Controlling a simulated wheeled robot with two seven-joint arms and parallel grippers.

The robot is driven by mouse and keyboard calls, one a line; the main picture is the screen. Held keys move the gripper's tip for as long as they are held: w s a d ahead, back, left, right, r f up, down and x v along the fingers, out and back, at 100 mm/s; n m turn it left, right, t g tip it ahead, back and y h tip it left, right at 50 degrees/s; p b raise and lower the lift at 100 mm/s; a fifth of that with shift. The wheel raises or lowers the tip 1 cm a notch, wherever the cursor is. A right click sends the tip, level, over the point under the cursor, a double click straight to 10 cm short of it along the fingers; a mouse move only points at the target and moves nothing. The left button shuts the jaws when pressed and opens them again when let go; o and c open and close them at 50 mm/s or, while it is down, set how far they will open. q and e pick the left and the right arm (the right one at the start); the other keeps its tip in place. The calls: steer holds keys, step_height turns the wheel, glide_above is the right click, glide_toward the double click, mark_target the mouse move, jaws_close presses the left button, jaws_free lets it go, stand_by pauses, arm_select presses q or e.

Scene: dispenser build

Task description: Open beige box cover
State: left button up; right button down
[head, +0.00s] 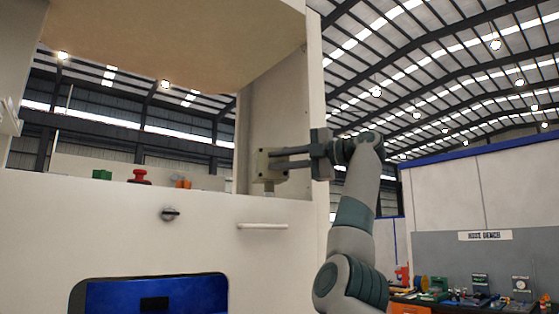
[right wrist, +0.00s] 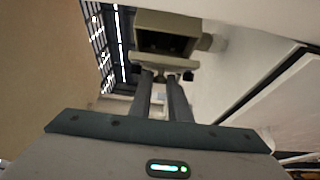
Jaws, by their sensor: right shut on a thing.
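A small beige box (head: 266,165) is by the right-hand upright of the large beige cabinet, above its front panel. My right gripper (head: 280,158) reaches it from the right, its two fingers level. In the right wrist view the beige box (right wrist: 180,22) has a dark hollow facing me, and a pale strip lies along its near edge. My right gripper (right wrist: 163,76) is shut at that strip, which seems to be part of the box cover. The fingertips hide the exact grip, and I cannot tell how far the cover is open. My left gripper is not in view.
The cabinet front (head: 120,235) has a pale bar handle (head: 262,226), a dark round knob (head: 170,214) and a blue recess (head: 200,295). A green block (head: 102,175), a red button (head: 140,177) and an orange part (head: 182,183) stand behind its upper edge. A cluttered bench is at right.

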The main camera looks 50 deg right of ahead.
steer(key=c, duration=1.7)
jaws_free()
steer(key=shift+o, duration=0.2)
